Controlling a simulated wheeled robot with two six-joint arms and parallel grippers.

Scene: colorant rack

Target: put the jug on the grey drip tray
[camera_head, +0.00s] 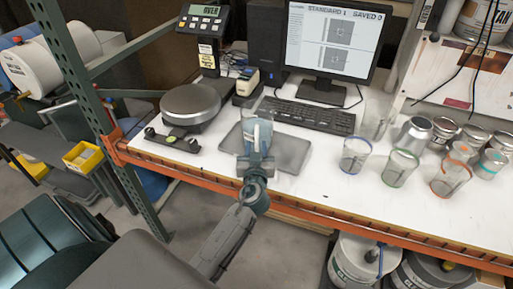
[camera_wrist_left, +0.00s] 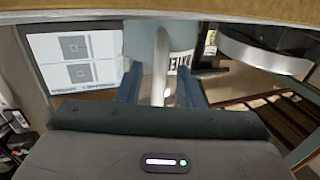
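The jug (camera_head: 257,130) is a pale blue-grey container with a handle, in the middle of the bench, and appears upright. It shows in the left wrist view (camera_wrist_left: 182,35) with part of a dark-lettered label. The grey drip tray (camera_head: 293,153) lies flat under and around it; the jug's base is hidden, so I cannot tell if it touches the tray. My left gripper (camera_head: 257,150) is at the jug's near side. In the wrist view its fingers (camera_wrist_left: 161,80) stand apart on both sides of the pale handle, with gaps visible. My right gripper is out of view.
A round scale (camera_head: 190,103) stands left of the tray. The keyboard (camera_head: 305,116) and monitor (camera_head: 330,40) are behind it. Clear cups with blue (camera_head: 355,155), green (camera_head: 400,168) and orange (camera_head: 450,178) rims stand to the right, near several cans. An orange beam (camera_head: 320,213) edges the bench.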

